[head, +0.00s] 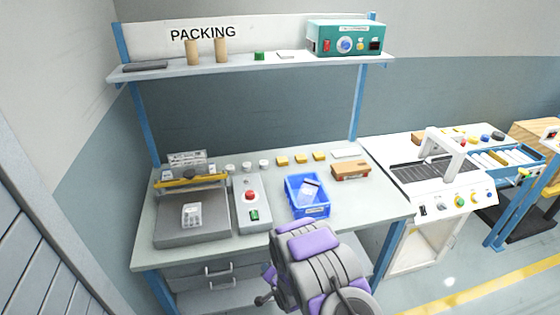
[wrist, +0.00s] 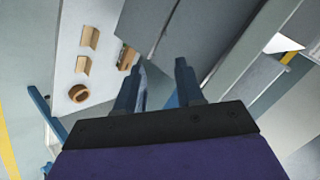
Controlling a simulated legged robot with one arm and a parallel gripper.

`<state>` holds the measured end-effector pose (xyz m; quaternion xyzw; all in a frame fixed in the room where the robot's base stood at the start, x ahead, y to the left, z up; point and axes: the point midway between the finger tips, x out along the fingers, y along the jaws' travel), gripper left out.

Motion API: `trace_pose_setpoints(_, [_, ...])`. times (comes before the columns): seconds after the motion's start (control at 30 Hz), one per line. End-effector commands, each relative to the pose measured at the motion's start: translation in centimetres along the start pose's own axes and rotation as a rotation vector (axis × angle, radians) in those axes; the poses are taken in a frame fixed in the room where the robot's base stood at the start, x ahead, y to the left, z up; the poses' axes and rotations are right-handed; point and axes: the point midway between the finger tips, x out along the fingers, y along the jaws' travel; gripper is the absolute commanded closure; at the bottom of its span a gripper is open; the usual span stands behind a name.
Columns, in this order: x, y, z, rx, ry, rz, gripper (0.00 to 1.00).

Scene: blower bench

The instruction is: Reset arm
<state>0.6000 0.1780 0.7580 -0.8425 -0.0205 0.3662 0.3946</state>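My arm shows in the head view as a grey and purple folded shape in front of the bench's front edge. My gripper (wrist: 162,82) shows in the wrist view with its two dark fingers apart and nothing visible between them. Its fingertips are not clearly visible in the head view. The packing bench (head: 270,237) stands behind my arm in the head view. A blue bin (head: 308,212) on the bench holds a small pale packet (head: 311,189).
A sealing machine (head: 192,228) with a yellow bar and a control box (head: 251,214) with a red button stand left on the bench. A brown box (head: 350,171) lies right of the bin. A white machine (head: 447,187) stands at right. The shelf (head: 285,65) holds a teal unit (head: 346,39).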

Motion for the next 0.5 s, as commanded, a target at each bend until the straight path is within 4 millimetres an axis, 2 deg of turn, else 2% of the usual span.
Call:
trace_pose_setpoints(0.03, [-0.8,-0.8,-1.7,-0.025,0.009,0.025,0.63])
trace_pose_setpoints(0.2, [-4.0,-1.5,-5.6,-0.109,-0.001,0.147,0.63])
trace_pose_setpoints(0.37, [-8.0,-2.0,-8.6,-0.175,-0.026,0.257,0.63])
trace_pose_setpoints(0.5, [-12.1,-2.3,-10.6,-0.225,-0.062,0.348,0.63])
